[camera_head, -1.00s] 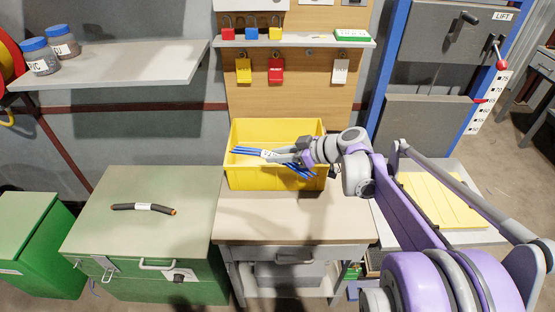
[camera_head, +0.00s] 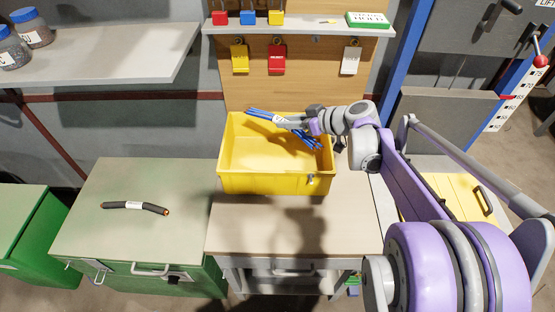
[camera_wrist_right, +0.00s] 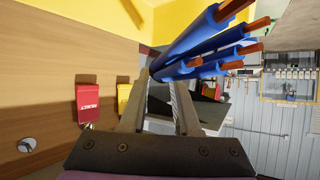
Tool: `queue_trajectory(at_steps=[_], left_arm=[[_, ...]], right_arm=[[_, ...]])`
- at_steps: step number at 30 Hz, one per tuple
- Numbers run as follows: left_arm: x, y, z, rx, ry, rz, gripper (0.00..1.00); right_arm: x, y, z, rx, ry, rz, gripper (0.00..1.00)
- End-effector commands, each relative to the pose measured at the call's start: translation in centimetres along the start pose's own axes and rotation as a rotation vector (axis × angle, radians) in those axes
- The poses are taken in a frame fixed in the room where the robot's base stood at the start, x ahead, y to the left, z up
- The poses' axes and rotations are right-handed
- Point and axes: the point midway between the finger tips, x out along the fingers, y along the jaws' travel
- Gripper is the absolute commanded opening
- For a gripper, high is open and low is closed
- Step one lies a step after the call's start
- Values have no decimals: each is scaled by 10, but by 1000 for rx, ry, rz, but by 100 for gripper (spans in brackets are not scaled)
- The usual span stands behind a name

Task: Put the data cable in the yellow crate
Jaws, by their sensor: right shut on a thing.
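My right gripper (camera_head: 290,123) is shut on a bundle of blue cables (camera_head: 262,114) with a white label, too small to read. The bundle is tilted and appears over the back right part of the yellow crate (camera_head: 275,184), its left end overlapping the back rim in the picture. I cannot tell its exact height above the crate. In the right wrist view the blue cables (camera_wrist_right: 205,42) show bare copper ends between the fingers (camera_wrist_right: 158,103). The visible crate floor looks empty. My left gripper is not in view.
A short black cable with a white label (camera_head: 134,206) lies on the green chest (camera_head: 90,235) at left. A shelf (camera_head: 330,29) with padlocks and hanging tags stands behind the crate. The workbench (camera_head: 245,225) in front of the crate is clear.

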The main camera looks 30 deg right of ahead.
Motion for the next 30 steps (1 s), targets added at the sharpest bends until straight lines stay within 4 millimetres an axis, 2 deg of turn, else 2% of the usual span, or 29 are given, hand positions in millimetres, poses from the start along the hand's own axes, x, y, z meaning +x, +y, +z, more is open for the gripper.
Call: queue_trajectory(at_steps=[6, 14, 17, 24, 30], left_arm=[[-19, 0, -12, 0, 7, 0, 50], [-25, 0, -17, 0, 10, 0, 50], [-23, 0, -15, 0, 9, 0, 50], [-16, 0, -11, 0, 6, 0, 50], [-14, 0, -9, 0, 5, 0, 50]], right_arm=[[19, 7, -17, 248, 44, 248, 0], [22, 12, -30, 384, 79, 379, 0], [27, 14, -21, 397, 83, 392, 0], [48, 17, 17, 400, 83, 393, 0], [57, 18, 34, 400, 83, 393, 0]])
